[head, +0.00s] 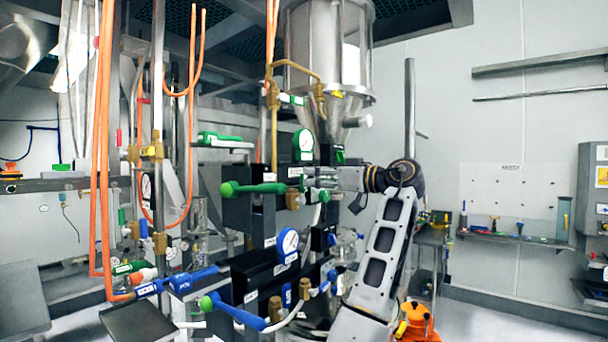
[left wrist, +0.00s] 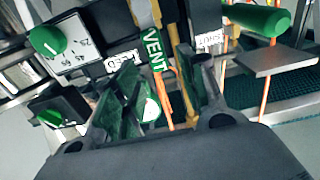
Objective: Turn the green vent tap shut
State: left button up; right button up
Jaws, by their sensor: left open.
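The green vent handle (left wrist: 153,52), with white VENT lettering, shows in the left wrist view between my two fingers, with brass fittings next to it. A white round end shows lower down between the fingers. My left gripper (left wrist: 160,78) is open, with a finger on either side of the handle; I cannot tell whether either touches it. In the head view my left gripper (head: 318,179) points left at the equipment, and I cannot make out the vent handle clearly there. A SHUT label (left wrist: 210,40) stands right of the handle in the wrist view. My right gripper is not in view.
A green lever (head: 256,188) lies left of my gripper, and another green handle (head: 220,137) is farther left. Blue levers (head: 238,313) and orange hoses (head: 100,160) crowd the lower left. Open floor lies at the right.

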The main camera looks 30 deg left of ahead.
pick_arm(q)
jog(key=shift+w+a+p, duration=0.2)
jog(key=shift+a+p, duration=0.35)
jog(key=shift+a, duration=1.85)
jog(key=shift+c, duration=0.3)
grip_shut()
